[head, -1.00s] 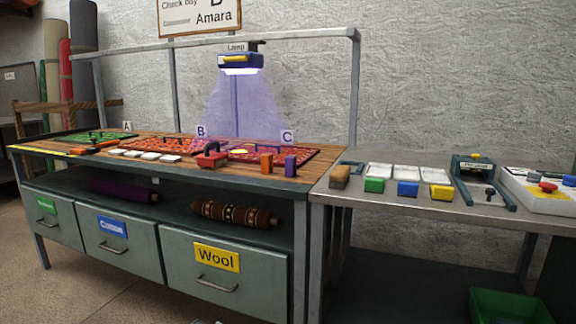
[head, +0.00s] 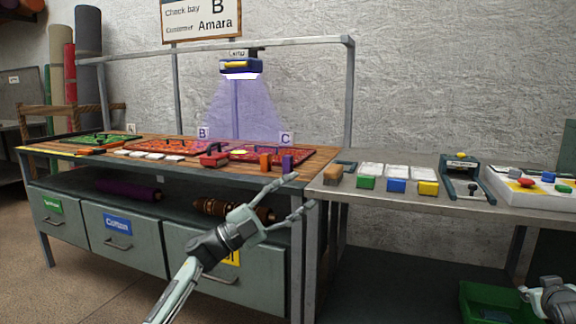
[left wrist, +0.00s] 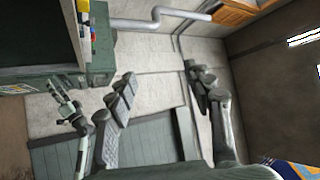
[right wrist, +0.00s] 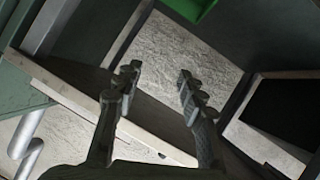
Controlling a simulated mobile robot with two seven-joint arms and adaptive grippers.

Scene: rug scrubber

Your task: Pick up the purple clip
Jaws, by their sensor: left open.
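The purple clip (head: 287,163) is a small upright block near the right front corner of the wooden table top, just right of the orange clip (head: 265,161). My left gripper (head: 299,191) is open and empty in the head view, appearing just below the purple clip, in front of the table edge. Its spread fingers also show in the left wrist view (left wrist: 165,85), with no clip between them. My right gripper (right wrist: 158,80) is open and empty in the right wrist view; part of that arm shows at the lower right of the head view. Neither wrist view shows the purple clip.
The wooden table (head: 225,176) bears red and green rug pieces and a red-handled tool (head: 214,157). A metal side bench (head: 400,205) to the right holds coloured blocks and a dark green press (head: 462,177). A green bin (head: 490,300) stands on the floor.

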